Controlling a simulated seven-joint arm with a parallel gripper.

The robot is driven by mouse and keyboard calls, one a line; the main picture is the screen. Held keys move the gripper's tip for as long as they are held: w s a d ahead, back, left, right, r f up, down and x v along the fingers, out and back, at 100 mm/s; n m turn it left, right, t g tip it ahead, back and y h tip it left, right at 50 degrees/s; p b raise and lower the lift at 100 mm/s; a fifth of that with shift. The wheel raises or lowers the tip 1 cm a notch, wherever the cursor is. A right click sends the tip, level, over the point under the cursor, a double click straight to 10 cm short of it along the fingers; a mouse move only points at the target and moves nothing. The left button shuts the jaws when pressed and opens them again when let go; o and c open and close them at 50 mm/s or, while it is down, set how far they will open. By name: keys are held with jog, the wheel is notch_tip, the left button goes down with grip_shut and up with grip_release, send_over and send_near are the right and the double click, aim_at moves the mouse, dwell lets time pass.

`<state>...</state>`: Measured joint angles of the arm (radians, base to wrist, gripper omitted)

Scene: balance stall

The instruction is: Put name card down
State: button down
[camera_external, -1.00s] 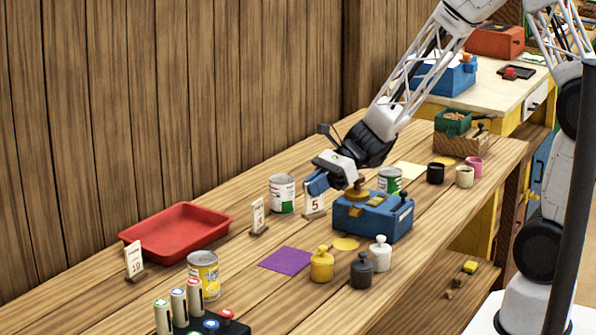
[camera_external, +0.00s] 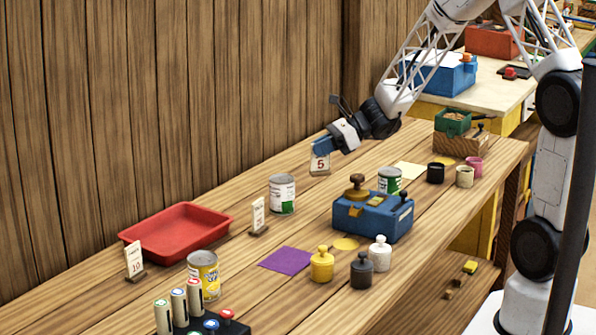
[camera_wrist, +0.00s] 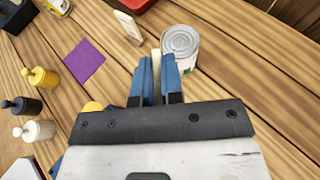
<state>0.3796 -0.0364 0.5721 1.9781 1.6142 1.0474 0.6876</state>
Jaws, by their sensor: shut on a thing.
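My gripper (camera_external: 321,149) is shut on a white name card (camera_external: 320,163) with a red 5. The card is upright in the external view, close to the plank wall and behind the blue box. I cannot tell whether its base touches the table. In the wrist view, my gripper's blue fingers (camera_wrist: 156,80) hold the card (camera_wrist: 156,65) edge-on. A can (camera_wrist: 180,42) is close beside the fingers there. Two other name cards stand on wooden bases: one with a 3 (camera_external: 258,213) and one with a 10 (camera_external: 133,260).
The green-and-white can (camera_external: 283,195) stands left of the held card. The blue box (camera_external: 370,219) with a knob is in front. A red tray (camera_external: 176,232), purple square (camera_external: 287,259) and several small weights, such as the yellow one (camera_external: 321,265), lie nearby.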

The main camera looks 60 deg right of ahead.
jog(key=d+f, duration=0.3)
jog(key=f, duration=0.2)
jog(key=shift+w+d+m+h, duration=0.25)
jog(key=shift+w+m+h, duration=0.05)
jog(key=shift+w, duration=0.1)
jog(key=shift+w+f, duration=0.1)
jog(key=shift+w, duration=0.05)
jog(key=w+d+f, duration=0.1)
jog(key=w+d, duration=0.2)
jog(key=w, duration=1.2)
jog(key=shift+w+f, duration=0.2)
jog(key=shift+f, duration=1.8)
jog(key=shift+f, duration=0.1)
jog(key=c, duration=1.3)
grip_release()
jog(key=shift+o, duration=0.2)
